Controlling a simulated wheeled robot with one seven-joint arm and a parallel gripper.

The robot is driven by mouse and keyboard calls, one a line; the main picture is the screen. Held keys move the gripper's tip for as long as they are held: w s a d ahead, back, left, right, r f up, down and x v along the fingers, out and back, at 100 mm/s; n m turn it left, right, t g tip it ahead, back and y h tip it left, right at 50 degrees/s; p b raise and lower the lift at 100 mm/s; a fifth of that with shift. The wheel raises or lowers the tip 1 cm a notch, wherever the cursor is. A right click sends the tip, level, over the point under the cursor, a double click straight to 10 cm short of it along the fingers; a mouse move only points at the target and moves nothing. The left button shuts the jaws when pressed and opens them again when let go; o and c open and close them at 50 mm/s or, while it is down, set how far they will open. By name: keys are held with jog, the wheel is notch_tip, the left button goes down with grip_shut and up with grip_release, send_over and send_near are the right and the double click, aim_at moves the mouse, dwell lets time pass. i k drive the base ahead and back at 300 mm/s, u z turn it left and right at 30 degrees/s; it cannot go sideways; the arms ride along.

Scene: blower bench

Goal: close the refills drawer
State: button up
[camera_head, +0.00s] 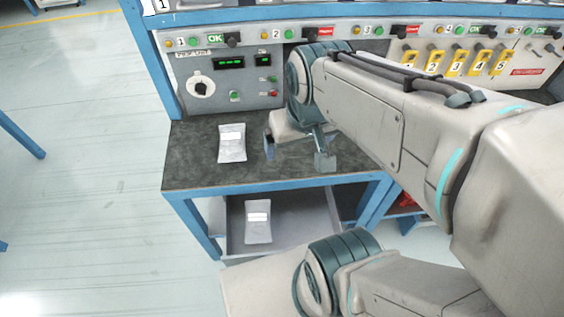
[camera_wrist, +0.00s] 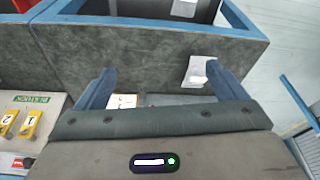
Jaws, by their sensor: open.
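The refills drawer (camera_head: 290,222) is a grey tray under the near edge of the bench. It stands open, with a white-labelled pouch (camera_head: 258,220) lying inside. My arm hides part of its near right side. In the wrist view the open drawer (camera_wrist: 140,8) shows at the top edge, with its pouch (camera_wrist: 185,7) partly cut off. My gripper (camera_head: 296,155) is open and empty above the dark bench top, behind and above the drawer. Its two fingers also show spread in the wrist view (camera_wrist: 162,86). I see no contact with the drawer.
A second pouch (camera_head: 232,148) lies on the bench top (camera_head: 190,165), left of my gripper. A control panel (camera_head: 228,75) with a knob and green displays stands behind. Numbered yellow tags (camera_head: 457,64) are at the right. Floor left of the bench is clear.

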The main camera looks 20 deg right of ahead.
aim_at(298, 217)
jog(key=u, duration=0.05)
jog(key=k, duration=2)
jog(key=u, duration=0.45)
jog(key=i, duration=0.9)
jog(key=z, duration=0.35)
